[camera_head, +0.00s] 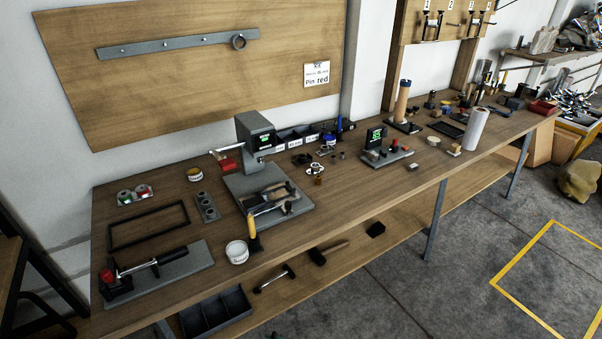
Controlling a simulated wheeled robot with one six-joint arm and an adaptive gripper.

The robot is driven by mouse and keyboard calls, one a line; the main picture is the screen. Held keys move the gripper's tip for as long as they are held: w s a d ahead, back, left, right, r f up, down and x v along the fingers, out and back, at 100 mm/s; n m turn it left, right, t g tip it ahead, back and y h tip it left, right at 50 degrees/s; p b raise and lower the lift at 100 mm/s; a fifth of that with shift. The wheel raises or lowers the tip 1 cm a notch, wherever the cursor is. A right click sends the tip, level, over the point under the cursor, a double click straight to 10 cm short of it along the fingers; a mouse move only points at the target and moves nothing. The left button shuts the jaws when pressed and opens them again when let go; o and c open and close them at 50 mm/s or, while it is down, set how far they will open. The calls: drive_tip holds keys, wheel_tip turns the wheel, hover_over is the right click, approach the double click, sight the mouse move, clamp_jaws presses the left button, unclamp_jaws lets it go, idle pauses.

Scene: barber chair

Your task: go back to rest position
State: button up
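My gripper and arm do not show in the head camera view, so I cannot see whether the gripper is open or shut. The long wooden workbench (165,208) runs from the lower left to the upper right. On it stands a grey machine (256,135) with a red-tipped lever and a flat base. A grey plate (187,265) with a black and red clamp-like tool lies at the near left end. A black rectangular frame (112,236) lies flat behind it.
A white cup (237,251) stands near the bench's front edge. A white cylinder (474,129) stands upright farther right. A lower shelf (335,262) holds hammers and a dark divided bin (215,312). The grey floor (430,280) in front is open, with a yellow marked outline (522,254).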

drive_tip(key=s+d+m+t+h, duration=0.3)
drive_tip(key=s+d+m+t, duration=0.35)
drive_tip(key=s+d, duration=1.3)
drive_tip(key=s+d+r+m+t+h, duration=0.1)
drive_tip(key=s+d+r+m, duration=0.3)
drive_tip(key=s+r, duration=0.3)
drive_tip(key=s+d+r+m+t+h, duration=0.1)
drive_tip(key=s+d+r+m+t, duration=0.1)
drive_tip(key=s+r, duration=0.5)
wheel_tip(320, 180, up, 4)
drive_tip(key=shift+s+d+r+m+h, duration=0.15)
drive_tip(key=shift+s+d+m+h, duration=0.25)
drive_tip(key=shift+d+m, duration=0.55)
